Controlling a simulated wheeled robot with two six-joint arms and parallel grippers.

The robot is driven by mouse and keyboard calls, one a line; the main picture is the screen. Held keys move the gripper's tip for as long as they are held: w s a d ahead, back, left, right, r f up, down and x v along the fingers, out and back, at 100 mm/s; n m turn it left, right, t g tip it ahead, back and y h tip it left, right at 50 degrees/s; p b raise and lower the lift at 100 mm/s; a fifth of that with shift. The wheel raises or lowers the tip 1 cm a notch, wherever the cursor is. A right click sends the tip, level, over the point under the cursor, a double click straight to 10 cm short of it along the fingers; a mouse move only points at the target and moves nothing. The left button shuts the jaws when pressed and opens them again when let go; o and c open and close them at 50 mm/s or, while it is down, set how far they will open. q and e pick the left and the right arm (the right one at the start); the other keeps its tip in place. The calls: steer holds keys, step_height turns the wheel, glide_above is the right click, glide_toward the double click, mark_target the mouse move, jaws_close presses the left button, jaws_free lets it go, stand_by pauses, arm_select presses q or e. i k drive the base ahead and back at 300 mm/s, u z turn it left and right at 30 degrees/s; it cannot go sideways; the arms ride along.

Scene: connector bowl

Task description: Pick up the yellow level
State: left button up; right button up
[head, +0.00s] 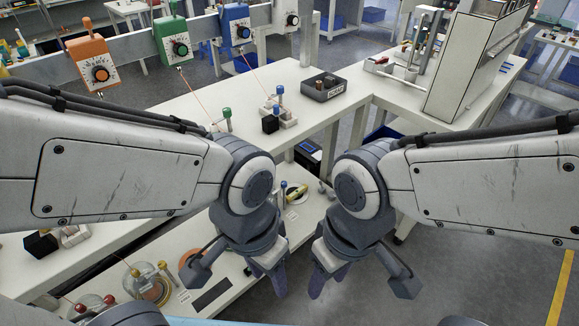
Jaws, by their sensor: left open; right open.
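A small yellow object (297,192), which looks like the yellow level, lies on the white lower bench near its right end, on or beside a round white piece. It is small and partly crowded by other parts, so its exact outline is hard to tell. My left gripper (270,272) is open and points down, below and left of the yellow object in the head view. My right gripper (321,275) is open and points down over the floor, below and right of it. Both grippers look empty and apart from the object.
The white bench (190,108) behind holds small connector blocks and a dark labelled bin (324,87). Orange (95,66), green (174,42) and blue (236,25) hanging units line a rail. A white cabinet (470,62) stands right. Floor (460,275) is clear at lower right.

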mark_target(291, 197)
steer(key=i, duration=0.1)
steer(key=z, duration=1.85)
steer(key=i, duration=2.5)
steer(key=u, duration=3.8)
